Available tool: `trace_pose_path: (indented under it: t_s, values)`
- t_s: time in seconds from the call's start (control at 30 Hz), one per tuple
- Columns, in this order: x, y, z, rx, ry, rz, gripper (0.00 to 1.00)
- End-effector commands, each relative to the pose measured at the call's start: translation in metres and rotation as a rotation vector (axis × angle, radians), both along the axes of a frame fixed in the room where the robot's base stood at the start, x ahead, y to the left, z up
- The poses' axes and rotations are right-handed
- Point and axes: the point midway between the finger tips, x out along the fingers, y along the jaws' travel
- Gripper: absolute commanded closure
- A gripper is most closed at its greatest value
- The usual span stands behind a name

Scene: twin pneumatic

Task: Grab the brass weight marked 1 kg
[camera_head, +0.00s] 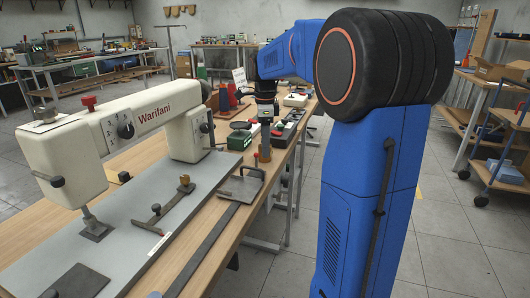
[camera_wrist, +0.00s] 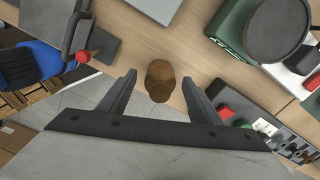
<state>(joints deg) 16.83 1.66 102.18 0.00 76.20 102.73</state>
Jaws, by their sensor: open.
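A brown, brass-like weight (camera_wrist: 160,78) stands on the wooden bench, seen from above in the wrist view. In the head view it shows as a small brown upright piece (camera_head: 265,152) below my gripper (camera_head: 265,112). My gripper (camera_wrist: 159,82) is open, and in the wrist picture its two fingers lie left and right of the weight with gaps on both sides. I cannot tell whether the fingertips are at its height. No marking on it can be read. Another small brass-coloured piece (camera_head: 185,183) is on the grey machine plate.
A green scale (camera_head: 240,138) with a round dark pan (camera_wrist: 278,30) is close by the weight. A tool with a red knob (camera_wrist: 83,56) lies on its other side. The bench edge (camera_wrist: 115,72) is near.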

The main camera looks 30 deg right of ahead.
Motion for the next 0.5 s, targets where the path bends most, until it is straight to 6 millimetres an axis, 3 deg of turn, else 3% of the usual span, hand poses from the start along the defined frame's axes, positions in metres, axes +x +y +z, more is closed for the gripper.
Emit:
trace_pose_path:
  t_s: [0.1, 0.33, 0.5]
  values:
    - [0.0001, 0.0, 0.0003, 0.0, 0.0, 0.0, 0.42]
    - [0.0001, 0.0, 0.0005, 0.0, 0.0, 0.0, 0.97]
    - [0.0003, -0.0001, 0.0016, -0.001, -0.003, 0.0, 1.0]
